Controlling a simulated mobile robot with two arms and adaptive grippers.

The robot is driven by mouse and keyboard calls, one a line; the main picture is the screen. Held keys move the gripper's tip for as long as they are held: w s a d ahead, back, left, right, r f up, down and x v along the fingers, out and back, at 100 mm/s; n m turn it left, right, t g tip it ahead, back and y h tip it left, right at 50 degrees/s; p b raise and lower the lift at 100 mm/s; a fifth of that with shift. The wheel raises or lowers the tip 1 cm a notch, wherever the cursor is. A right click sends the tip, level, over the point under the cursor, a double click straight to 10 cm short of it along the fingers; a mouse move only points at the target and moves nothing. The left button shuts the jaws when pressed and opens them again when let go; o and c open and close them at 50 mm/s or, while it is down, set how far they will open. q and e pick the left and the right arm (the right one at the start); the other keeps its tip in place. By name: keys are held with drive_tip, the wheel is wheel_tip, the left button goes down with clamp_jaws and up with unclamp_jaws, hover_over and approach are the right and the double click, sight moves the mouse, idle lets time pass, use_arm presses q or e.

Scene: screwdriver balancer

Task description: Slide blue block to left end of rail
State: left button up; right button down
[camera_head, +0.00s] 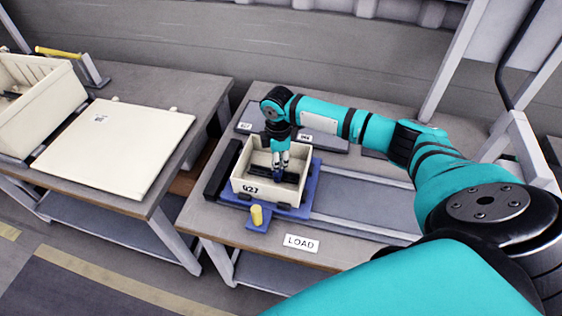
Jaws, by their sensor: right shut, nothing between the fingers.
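The blue block (300,207) is a flat blue sled on the rail (365,200), with a yellow knob (257,215) on a tab at its front. It sits near the rail's left end, close to a dark end piece (222,170). A cream open box marked Q27 (257,191) stands on the sled and hides most of it. My right gripper (279,175) points down into the box, shut and empty. Dark items (291,189) lie in the box; whether the fingers touch them is unclear. My left gripper is out of view.
A LOAD label (301,243) lies at the table's front. Dark plates (325,138) lie behind the rail. The rail right of the sled is clear. A separate left table holds a cream panel (120,145) and a cream bin (38,95).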

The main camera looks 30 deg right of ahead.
drive_tip(key=shift+w+a+f, duration=0.2)
drive_tip(key=shift+w+a, duration=0.65)
drive_tip(key=shift+a, duration=0.1)
idle(0.6)
drive_tip(key=shift+w+a+b, duration=0.6)
drive_tip(key=shift+w+a, duration=0.25)
drive_tip(key=shift+w, duration=0.2)
drive_tip(key=shift+w+a+b, duration=0.55)
drive_tip(key=shift+w+a, duration=0.25)
drive_tip(key=shift+w, duration=0.2)
idle(1.5)
drive_tip(key=shift+r, duration=0.1)
wheel_tip(320, 180, up, 2)
drive_tip(key=shift+w+r+p, duration=0.1)
drive_tip(key=shift+w+p, duration=0.05)
drive_tip(key=shift+p, duration=1.05)
wheel_tip(320, 180, up, 6)
drive_tip(key=p, duration=0.6)
drive_tip(key=shift+d, duration=0.1)
